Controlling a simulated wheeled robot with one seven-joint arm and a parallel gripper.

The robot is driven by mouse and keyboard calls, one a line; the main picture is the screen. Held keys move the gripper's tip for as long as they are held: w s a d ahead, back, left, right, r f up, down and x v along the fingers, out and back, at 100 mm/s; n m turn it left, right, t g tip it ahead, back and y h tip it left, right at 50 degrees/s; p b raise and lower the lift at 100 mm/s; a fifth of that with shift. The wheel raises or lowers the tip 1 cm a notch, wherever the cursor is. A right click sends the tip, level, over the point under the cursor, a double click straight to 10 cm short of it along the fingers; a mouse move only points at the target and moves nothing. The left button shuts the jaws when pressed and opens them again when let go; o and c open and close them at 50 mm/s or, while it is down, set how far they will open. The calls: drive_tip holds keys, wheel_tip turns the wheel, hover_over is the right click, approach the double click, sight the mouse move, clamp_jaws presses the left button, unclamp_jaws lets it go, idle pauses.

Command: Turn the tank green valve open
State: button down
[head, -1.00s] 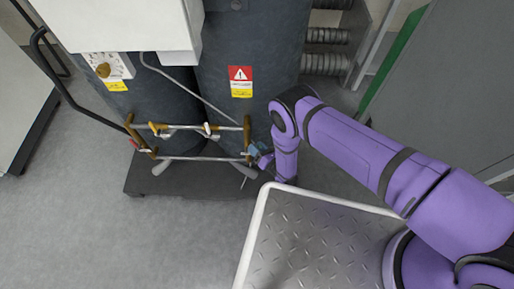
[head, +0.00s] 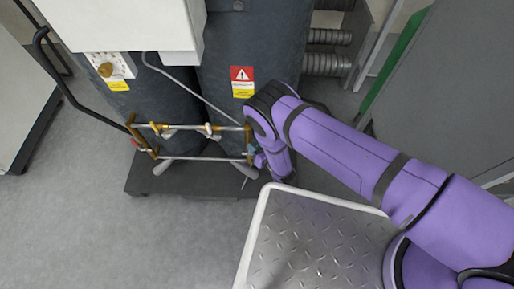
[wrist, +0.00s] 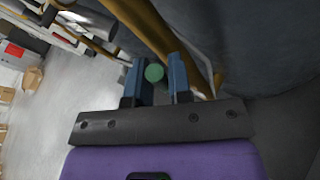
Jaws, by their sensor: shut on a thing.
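The green valve (wrist: 154,73) shows in the wrist view as a small round green end between the two blue fingers. My gripper (wrist: 158,82) is shut on it, with one finger on each side. In the head view my gripper (head: 253,154) is at the right end of the pipe frame, low in front of the right dark tank (head: 220,95). The valve itself cannot be made out there, and my purple arm covers part of that area. How far the valve is turned cannot be told.
Two horizontal pipes (head: 190,126) with brass fittings run in front of the tanks, close to my gripper. A dark base (head: 205,183) lies below. A black handle (head: 70,90) sticks out at the left. Grey floor (head: 100,235) is clear at the lower left.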

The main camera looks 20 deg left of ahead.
drive_tip(key=shift+s+a+r+n+h, duration=0.15)
drive_tip(key=shift+a+n+h, duration=0.1)
drive_tip(key=shift+n+h, duration=0.15)
drive_tip(key=c, duration=1)
unclamp_jaws()
drive_tip(key=shift+c, duration=0.2)
drive_tip(key=v, duration=1)
drive_tip(key=shift+d+r, duration=0.15)
drive_tip(key=shift+d, duration=0.15)
drive_tip(key=shift+s, duration=0.1)
drive_tip(key=shift+c, duration=0.4)
